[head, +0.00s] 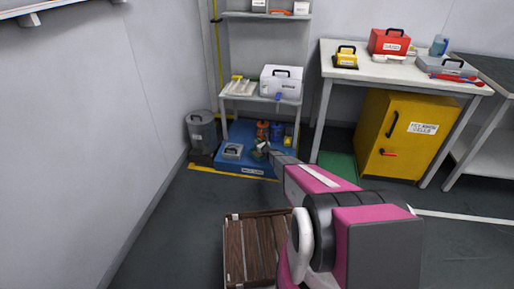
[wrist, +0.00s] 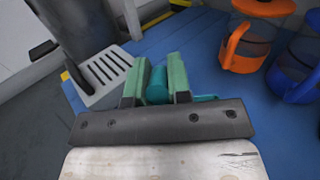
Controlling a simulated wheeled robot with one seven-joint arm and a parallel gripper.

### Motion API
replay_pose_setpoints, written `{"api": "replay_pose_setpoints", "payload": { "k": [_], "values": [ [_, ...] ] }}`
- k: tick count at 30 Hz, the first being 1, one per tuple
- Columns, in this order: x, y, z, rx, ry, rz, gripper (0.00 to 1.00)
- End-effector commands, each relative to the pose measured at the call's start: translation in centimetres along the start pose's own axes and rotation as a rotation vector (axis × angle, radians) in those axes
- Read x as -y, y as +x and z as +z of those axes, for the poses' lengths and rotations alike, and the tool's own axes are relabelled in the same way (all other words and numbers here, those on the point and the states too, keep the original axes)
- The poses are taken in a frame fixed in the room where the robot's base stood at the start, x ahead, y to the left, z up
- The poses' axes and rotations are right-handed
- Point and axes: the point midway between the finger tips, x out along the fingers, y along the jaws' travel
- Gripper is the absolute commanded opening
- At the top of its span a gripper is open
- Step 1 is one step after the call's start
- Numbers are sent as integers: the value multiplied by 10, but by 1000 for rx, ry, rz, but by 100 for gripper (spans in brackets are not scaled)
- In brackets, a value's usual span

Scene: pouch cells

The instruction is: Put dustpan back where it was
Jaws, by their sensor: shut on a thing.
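My gripper (wrist: 157,85) has two green fingers closed on a teal, rounded piece (wrist: 157,92), which looks like the handle of the dustpan. More teal shows just right of the fingers. The rest of the dustpan is hidden behind the gripper's dark bar. In the head view my gripper (head: 262,152) is low over the blue mat (head: 247,170) at the foot of the shelf rack. I cannot tell whether the dustpan touches the mat.
A jug with an orange handle (wrist: 240,45) and one with a blue handle (wrist: 290,80) stand right of my gripper. A light grey slotted piece (wrist: 106,70) is at left. A grey bin (head: 203,132) stands by the wall. A wooden pallet (head: 250,250) lies nearer me.

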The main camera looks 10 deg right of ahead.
Motion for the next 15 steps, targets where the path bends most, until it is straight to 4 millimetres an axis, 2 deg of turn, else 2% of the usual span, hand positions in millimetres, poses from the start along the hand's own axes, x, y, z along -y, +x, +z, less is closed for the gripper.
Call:
{"api": "replay_pose_setpoints", "payload": {
  "k": [10, 15],
  "values": [
    [-2, 1, -38, -1, 1, 1, 0],
    [-2, 0, -40, -1, 0, 1, 0]
  ]
}}
